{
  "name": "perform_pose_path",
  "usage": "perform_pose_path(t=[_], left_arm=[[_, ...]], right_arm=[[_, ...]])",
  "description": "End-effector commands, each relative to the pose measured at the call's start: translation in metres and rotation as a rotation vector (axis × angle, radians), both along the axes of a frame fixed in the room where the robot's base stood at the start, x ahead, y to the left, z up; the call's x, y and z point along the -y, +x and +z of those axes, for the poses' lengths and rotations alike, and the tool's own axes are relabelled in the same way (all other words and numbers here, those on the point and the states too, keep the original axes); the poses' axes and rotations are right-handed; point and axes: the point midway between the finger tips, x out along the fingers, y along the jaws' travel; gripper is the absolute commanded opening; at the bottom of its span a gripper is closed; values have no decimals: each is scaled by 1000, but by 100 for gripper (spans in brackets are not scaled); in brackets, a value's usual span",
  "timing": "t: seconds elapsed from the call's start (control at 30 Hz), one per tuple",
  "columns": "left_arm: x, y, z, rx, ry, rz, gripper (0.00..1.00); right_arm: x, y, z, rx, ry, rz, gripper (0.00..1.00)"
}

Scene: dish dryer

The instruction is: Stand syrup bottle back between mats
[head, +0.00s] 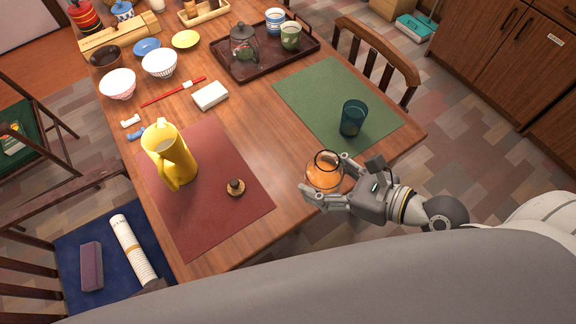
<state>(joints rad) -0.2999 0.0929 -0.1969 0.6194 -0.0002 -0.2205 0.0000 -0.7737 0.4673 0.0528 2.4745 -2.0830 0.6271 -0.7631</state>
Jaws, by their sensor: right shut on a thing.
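The syrup bottle (323,176) is a round clear glass vessel with orange syrup in it and a dark ring at its top. My right gripper (327,180) comes in from the right and is shut around its sides. The bottle is near the table's front edge, in the strip between the red mat (215,220) and the green mat (320,95). I cannot tell whether its base touches the wood. My left gripper is out of view.
A yellow pitcher (172,160) and a small brown stopper-like piece (236,187) stand on the red mat. A dark teal glass (352,118) stands on the green mat, close behind the bottle. Bare wood (260,140) runs between the mats. A tray (225,62) is farther back.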

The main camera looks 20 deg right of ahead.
Motion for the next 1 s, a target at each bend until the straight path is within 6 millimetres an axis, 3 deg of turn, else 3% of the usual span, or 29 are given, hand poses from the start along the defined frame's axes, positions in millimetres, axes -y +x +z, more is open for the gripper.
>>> perform_pose_path(t=[0.27,0.57,0.7,1.0], left_arm=[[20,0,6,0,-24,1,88],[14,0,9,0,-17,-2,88],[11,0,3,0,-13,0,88],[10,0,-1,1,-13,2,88]], right_arm=[[-2,40,-13,6,2,-3,23],[-5,93,-37,5,2,-1,23],[-6,111,-66,1,4,-3,23],[-8,132,-91,2,2,-1,23]])
